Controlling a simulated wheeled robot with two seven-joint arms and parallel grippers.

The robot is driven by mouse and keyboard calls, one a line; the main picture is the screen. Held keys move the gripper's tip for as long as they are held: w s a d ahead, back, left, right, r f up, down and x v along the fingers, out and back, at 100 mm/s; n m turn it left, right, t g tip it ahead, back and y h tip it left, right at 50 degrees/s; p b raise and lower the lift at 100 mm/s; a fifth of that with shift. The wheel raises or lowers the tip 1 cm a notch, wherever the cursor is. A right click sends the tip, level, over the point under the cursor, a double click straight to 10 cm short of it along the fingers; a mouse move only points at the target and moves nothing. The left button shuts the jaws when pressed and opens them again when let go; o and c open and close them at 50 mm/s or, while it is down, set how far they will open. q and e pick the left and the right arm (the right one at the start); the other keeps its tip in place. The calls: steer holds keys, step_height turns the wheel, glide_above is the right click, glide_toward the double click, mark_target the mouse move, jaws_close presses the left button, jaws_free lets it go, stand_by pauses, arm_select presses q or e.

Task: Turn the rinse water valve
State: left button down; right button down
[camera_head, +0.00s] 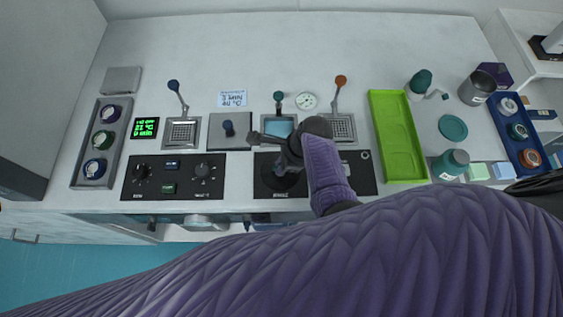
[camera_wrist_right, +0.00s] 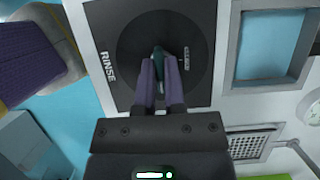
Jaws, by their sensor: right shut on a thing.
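The rinse panel (camera_head: 343,184) is a black plate at the front of the bench, right of centre. In the right wrist view the panel (camera_wrist_right: 108,32) bears the label RINSE and a round dark disc (camera_wrist_right: 133,40). A teal valve handle (camera_wrist_right: 158,53) stands up at the disc's middle. My right gripper (camera_head: 283,179) reaches down onto the panel and hides the handle in the head view. In the right wrist view my right gripper (camera_wrist_right: 159,66) is shut on the handle, one purple-grey finger on each side. My left gripper is not in view.
A second black panel (camera_head: 158,187) with knobs is to the left. Behind the rinse panel are a blue basin (camera_head: 279,128), a drain grate (camera_head: 342,128) and faucet levers. A green tray (camera_head: 397,140) lies to the right. The back of the bench (camera_head: 290,45) is clear.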

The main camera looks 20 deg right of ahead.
steer(key=n+g, duration=0.1)
steer(key=n, duration=0.2)
steer(key=shift+p, duration=0.3)
steer(key=n+g, duration=0.1)
steer(key=n, duration=0.3)
steer(key=shift+f+g, duration=0.1)
steer(key=shift+g, duration=0.3)
steer(key=n+g+b, duration=0.1)
steer(key=n, duration=0.2)
steer(key=n+h+b, duration=0.1)
steer(key=n, duration=0.1)
steer(key=shift+w+n+g, duration=0.15)
steer(key=shift+n+g, duration=0.25)
steer(key=shift+a+n+g+h+b, duration=0.1)
steer(key=shift+n+g+h+b, duration=0.3)
steer(key=shift+n, duration=0.9)
steer(key=shift+n+g+h+b, duration=0.1)
steer(key=shift+n+h+b, duration=0.15)
steer(key=shift+n+h, duration=0.7)
steer(key=shift+n+y, duration=0.35)
steer(key=shift+n, duration=0.1)
steer(key=c, duration=0.7)
jaws_free()
